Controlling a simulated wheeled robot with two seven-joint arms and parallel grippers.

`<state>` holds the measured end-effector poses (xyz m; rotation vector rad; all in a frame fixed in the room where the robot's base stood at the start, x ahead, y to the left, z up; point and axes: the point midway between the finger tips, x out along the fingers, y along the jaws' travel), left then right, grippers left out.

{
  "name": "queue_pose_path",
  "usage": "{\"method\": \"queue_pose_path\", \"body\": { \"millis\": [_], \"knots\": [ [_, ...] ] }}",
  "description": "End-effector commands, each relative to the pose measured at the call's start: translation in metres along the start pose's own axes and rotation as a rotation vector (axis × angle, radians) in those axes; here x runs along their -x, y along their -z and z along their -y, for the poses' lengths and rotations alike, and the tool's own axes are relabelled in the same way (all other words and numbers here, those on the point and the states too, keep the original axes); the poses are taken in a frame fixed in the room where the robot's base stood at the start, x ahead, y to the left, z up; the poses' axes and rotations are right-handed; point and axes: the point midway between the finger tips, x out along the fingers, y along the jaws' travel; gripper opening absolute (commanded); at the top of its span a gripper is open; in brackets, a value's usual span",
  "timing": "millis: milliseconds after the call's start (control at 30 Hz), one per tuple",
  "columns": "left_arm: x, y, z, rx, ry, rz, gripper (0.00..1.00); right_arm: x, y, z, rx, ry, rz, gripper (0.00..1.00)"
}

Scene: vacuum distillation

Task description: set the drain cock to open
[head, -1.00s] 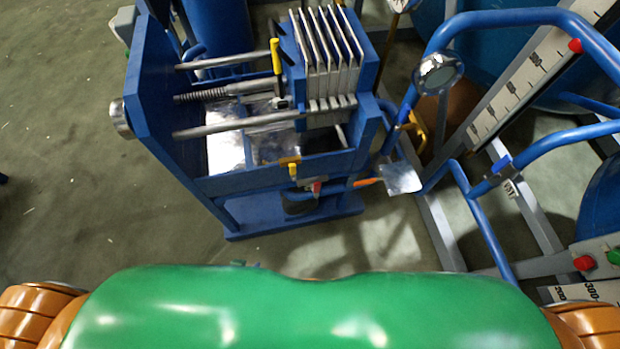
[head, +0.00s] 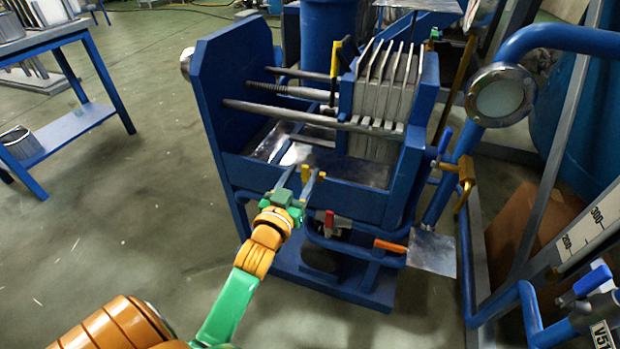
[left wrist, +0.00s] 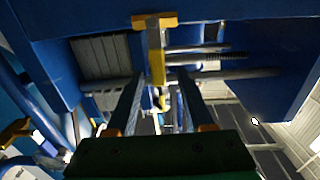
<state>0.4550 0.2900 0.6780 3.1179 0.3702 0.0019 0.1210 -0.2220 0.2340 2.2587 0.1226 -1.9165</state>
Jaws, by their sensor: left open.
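A small yellow-handled cock (head: 306,172) sits at the front wall of the blue filter press tray; I take it for the drain cock. In the left wrist view its orange-and-yellow T-shaped handle (left wrist: 155,45) lies ahead of the fingers, in line with the gap. My left gripper (head: 298,182) is open, its two fingers pointing at the tray front around the handle's line. In the left wrist view the gripper (left wrist: 158,92) holds nothing. Contact with the handle cannot be told. My right gripper is out of view.
Below the tray are a red handle (head: 329,222) and an orange handle (head: 390,247) on blue pipework. A yellow handle (head: 466,172) is on the pipe at right. Press plates (head: 385,90) stand above. Open floor lies left, with a blue table (head: 65,125).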

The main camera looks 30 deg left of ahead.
Motion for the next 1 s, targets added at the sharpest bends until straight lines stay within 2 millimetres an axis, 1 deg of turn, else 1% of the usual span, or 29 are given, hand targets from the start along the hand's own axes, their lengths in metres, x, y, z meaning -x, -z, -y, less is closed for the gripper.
{"method": "queue_pose_path", "body": {
  "millis": [33,100,167,433,467,500,567,600,633,1000],
  "knots": [
    [-0.007,-0.001,0.000,0.000,-0.001,-0.001,0.53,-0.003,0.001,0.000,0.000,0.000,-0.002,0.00],
    [-0.015,-0.001,0.000,0.001,-0.001,0.000,0.53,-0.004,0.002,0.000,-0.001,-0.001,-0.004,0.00],
    [-0.019,-0.001,0.000,0.000,0.000,0.001,0.53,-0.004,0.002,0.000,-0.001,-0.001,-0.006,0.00],
    [-0.021,-0.001,0.000,0.000,-0.001,0.002,0.53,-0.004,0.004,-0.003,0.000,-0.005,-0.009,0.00],
    [-0.021,-0.001,0.000,0.000,-0.001,0.003,0.44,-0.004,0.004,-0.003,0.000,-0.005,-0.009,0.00],
    [-0.021,-0.001,0.000,0.000,-0.001,0.003,0.34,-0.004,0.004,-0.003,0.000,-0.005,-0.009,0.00],
    [-0.021,-0.001,0.000,0.000,-0.001,0.003,0.17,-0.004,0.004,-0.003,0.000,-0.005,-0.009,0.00],
    [-0.021,-0.001,0.000,0.000,-0.001,0.003,0.07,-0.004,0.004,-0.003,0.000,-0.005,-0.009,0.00],
    [-0.021,-0.001,0.000,0.000,-0.001,0.003,0.00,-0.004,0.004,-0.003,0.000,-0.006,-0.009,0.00],
    [-0.021,-0.002,0.000,0.001,-0.001,0.003,0.00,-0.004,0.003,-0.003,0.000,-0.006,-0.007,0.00]
  ]
}}
